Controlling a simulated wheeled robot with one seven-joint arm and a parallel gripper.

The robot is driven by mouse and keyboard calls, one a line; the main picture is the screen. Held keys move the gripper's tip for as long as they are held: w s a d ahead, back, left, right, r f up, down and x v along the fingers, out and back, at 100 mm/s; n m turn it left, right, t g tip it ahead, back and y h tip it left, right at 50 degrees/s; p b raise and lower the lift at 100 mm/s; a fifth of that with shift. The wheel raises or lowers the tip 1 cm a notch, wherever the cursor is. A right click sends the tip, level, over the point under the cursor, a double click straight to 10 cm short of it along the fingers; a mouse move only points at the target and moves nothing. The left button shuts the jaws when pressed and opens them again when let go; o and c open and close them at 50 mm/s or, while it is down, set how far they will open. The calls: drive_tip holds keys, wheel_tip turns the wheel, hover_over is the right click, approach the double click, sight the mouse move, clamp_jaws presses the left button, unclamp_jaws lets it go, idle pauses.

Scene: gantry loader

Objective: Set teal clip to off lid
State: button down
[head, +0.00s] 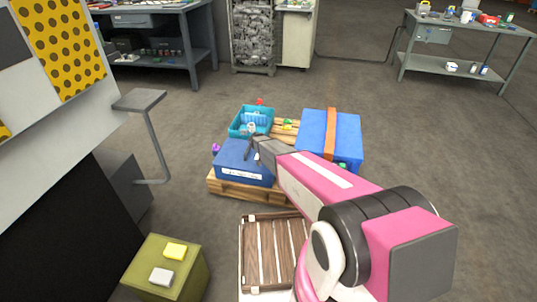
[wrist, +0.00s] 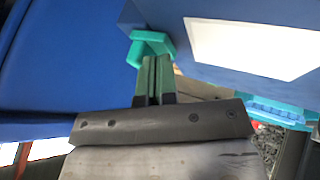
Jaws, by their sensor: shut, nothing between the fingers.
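The teal clip (wrist: 150,46) is at the edge of a blue box with a white panel (wrist: 255,45) in the wrist view. I cannot tell whether its lever is on or off the lid. My gripper (wrist: 152,62) is shut and empty, its fingertips right at the clip; I cannot tell whether they touch it. In the head view my gripper (head: 250,148) is over the smaller blue box (head: 240,172) on the pallet. The clip is not clear there, and my gripper and arm hide part of that box.
A large blue box with an orange strap (head: 347,130) stands right of my gripper, with a small green piece low on its front. A teal crate (head: 235,128) is behind. The pallet (head: 225,190) carries them. A slatted crate (head: 262,250) is in front. Open floor lies left.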

drive_tip(key=shift+s+d, duration=0.1)
drive_tip(key=shift+d, duration=0.1)
drive_tip(key=shift+s+d, duration=0.2)
drive_tip(key=shift+d, duration=0.45)
drive_tip(key=shift+s+d, duration=0.2)
drive_tip(key=shift+d, duration=0.4)
